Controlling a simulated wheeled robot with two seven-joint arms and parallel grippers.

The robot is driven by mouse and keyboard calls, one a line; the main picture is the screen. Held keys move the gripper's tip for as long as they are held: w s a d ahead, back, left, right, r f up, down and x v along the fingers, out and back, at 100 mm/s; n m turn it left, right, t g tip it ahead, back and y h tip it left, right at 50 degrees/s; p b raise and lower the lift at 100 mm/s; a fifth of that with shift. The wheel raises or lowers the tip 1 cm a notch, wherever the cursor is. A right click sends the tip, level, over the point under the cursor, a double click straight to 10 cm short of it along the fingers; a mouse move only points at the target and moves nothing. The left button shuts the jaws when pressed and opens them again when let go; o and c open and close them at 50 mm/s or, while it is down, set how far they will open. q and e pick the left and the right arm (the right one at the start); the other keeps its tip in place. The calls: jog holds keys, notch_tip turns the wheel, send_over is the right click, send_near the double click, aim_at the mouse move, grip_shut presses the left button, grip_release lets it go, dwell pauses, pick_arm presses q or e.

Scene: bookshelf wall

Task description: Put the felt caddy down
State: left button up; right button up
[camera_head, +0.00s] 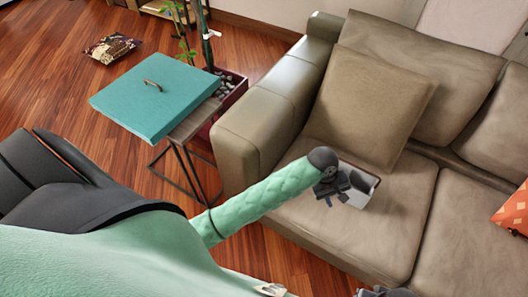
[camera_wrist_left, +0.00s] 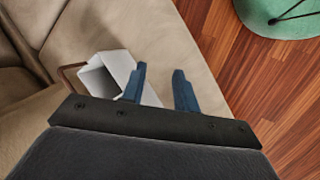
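The felt caddy (camera_head: 361,188) is a small light grey open box at the front of the sofa seat (camera_head: 408,208). It looks upright on the cushion, though I cannot see its underside. In the left wrist view the caddy (camera_wrist_left: 104,76) shows pale walls and a brown handle, at left of and behind the fingers. My left gripper (camera_head: 332,190) is right beside the caddy in the head view. Its two blue fingers stand apart in the left wrist view (camera_wrist_left: 160,84), with part of a pale wall showing behind the gap. A dark piece, probably my right gripper (camera_head: 384,292), is cut off at the bottom edge.
A large back cushion (camera_head: 370,105) stands behind the caddy, and the sofa arm (camera_head: 268,115) rises at left. A side table (camera_head: 190,128) with a teal lidded box (camera_head: 155,98) stands left of the sofa. An orange cushion (camera_head: 514,210) lies far right. Seat around the caddy is clear.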

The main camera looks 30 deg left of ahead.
pick_arm(q)
jog(key=s+a+m+y, duration=0.1)
jog(key=s+a+m, duration=0.4)
jog(key=s, duration=0.7)
jog(key=s+a+m+y, duration=0.2)
jog(key=s+a+m, duration=0.3)
jog(key=s, duration=0.7)
jog(key=shift+s+a+r+t, duration=0.3)
jog(key=shift+s+a+t, duration=0.1)
jog(key=shift+a, duration=0.55)
